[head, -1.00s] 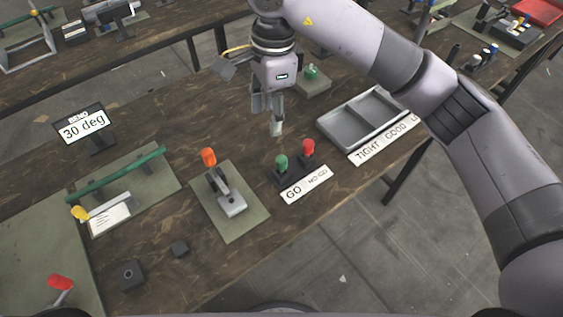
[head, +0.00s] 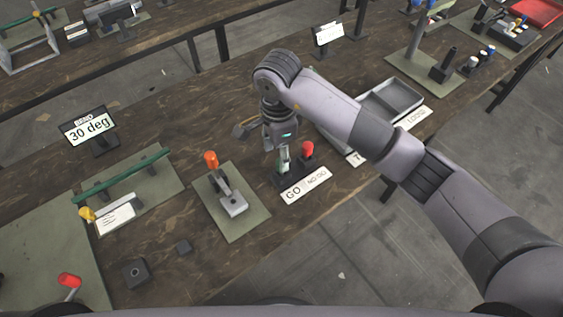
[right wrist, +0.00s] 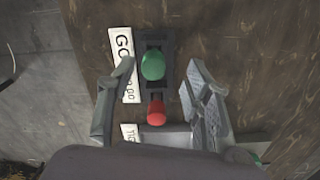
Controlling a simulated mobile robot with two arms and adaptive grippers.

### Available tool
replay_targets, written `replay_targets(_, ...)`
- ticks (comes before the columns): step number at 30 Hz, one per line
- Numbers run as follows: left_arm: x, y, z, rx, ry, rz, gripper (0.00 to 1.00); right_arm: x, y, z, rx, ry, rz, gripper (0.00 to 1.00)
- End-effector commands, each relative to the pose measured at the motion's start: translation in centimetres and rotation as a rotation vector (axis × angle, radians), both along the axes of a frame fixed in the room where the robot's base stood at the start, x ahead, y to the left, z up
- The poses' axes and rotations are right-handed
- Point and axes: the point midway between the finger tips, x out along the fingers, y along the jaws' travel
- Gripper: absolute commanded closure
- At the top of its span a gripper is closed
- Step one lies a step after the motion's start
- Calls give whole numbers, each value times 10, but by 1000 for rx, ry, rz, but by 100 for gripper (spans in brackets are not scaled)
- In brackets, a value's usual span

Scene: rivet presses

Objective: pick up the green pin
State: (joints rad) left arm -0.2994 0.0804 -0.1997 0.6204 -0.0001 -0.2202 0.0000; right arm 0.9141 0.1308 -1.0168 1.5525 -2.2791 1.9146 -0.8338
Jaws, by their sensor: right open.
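The green pin (right wrist: 152,66) stands in a small black holder (right wrist: 168,42), beside a red pin (right wrist: 156,113). In the head view the red pin (head: 307,149) is clear, while the green pin is mostly hidden by my right gripper (head: 283,166). My right gripper points down over the holder. In the right wrist view my right gripper (right wrist: 161,68) is open, with one finger on each side of the green pin and gaps between. My left gripper is not in view.
A GO / NO GO label (head: 305,184) lies before the holder. A lever press with an orange knob (head: 211,160) stands to its left. A grey divided tray (head: 392,98) lies to the right, partly behind my arm. Bare wood lies behind the press.

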Motion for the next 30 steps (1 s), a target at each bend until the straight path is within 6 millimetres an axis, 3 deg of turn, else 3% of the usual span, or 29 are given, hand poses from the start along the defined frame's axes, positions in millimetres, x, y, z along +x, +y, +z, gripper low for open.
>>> replay_targets(4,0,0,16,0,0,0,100,-5,-5,-17,-1,7,-3,54)
replay_targets(9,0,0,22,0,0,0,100,-5,-7,-40,-1,5,-3,54)
replay_targets(18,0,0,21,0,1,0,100,-4,-7,-46,0,1,-1,54)
replay_targets(30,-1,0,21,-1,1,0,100,-5,-7,-46,0,1,-1,80)
